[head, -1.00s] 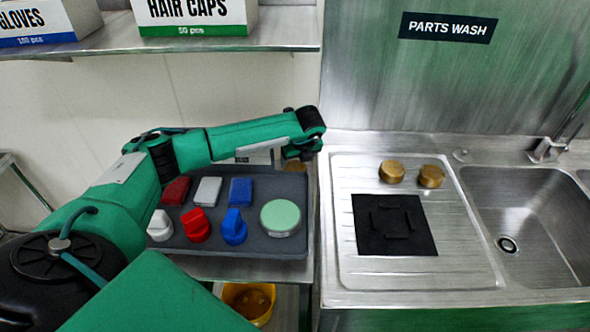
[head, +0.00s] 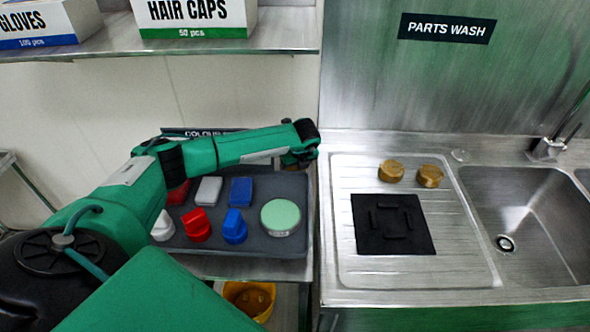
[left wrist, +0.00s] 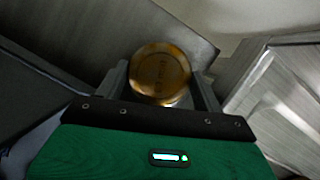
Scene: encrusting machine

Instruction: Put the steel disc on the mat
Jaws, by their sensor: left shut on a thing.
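The mat (head: 422,237) is a black square with raised dark bars, lying on the ribbed drainboard left of the sink, with nothing on it. My left gripper (head: 299,160), at the tray's far right corner, is mostly hidden by its own arm. In the left wrist view its fingers (left wrist: 162,88) are shut on a round, brass-coloured piece (left wrist: 160,72) with faint lettering. A small silvery patch shows below that piece; I cannot tell what it is. I cannot make out a plain steel disc. My right gripper is not in view.
Two brass-coloured round pieces (head: 391,171) (head: 430,176) stand behind the mat. The grey tray (head: 262,247) holds red, white and blue pieces and a round piece with a pale green top (head: 280,217). The drainboard (head: 455,262) is clear around the mat's front.

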